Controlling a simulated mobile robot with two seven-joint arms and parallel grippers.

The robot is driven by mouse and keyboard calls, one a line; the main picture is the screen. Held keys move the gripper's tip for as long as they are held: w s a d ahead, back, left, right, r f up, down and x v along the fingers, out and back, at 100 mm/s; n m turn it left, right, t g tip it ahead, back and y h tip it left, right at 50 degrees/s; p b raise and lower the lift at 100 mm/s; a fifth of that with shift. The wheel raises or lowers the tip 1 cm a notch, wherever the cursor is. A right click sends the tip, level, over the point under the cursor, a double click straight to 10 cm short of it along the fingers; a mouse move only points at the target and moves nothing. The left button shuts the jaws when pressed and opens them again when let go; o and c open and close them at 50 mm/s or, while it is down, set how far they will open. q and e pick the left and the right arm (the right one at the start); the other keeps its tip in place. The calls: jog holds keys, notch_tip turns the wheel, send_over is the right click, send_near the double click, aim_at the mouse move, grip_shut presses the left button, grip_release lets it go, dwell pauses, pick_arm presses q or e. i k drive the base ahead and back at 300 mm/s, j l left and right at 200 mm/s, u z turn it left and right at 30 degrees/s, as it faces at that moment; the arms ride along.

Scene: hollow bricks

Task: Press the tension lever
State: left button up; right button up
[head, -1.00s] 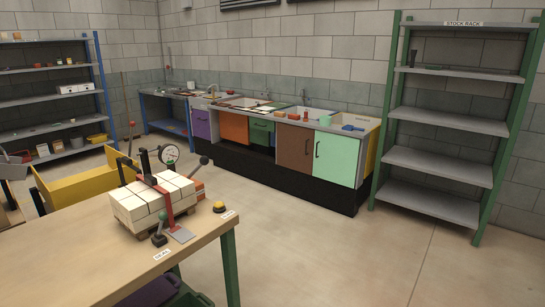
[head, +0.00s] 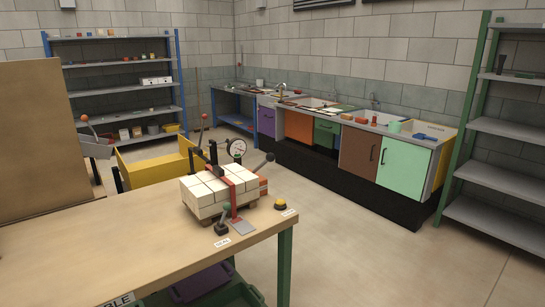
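A stack of white bricks (head: 205,190) on a small pallet stands on the wooden table, with a red strap (head: 231,181) around it. A round gauge (head: 237,147) stands behind the stack on a dark frame. A lever with a dark ball knob (head: 270,157) sticks up to the right beside the gauge. A short lever with a green knob (head: 225,208) stands in front, by a label that seems to read SEAL. I cannot read which lever is marked tension. Neither of my grippers is in view.
The wooden table (head: 130,245) has bare room left of the stack. A yellow button (head: 280,204) sits near its right corner. A brown board (head: 35,140) rises at left. A yellow bin (head: 153,167) stands behind the table. Open floor (head: 370,255) lies to the right.

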aim_at(270, 157)
jog(key=i+j+z, duration=0.3)
jog(key=i, duration=0.3)
jog(key=i+j+z, duration=0.3)
jog(key=i+j, duration=0.2)
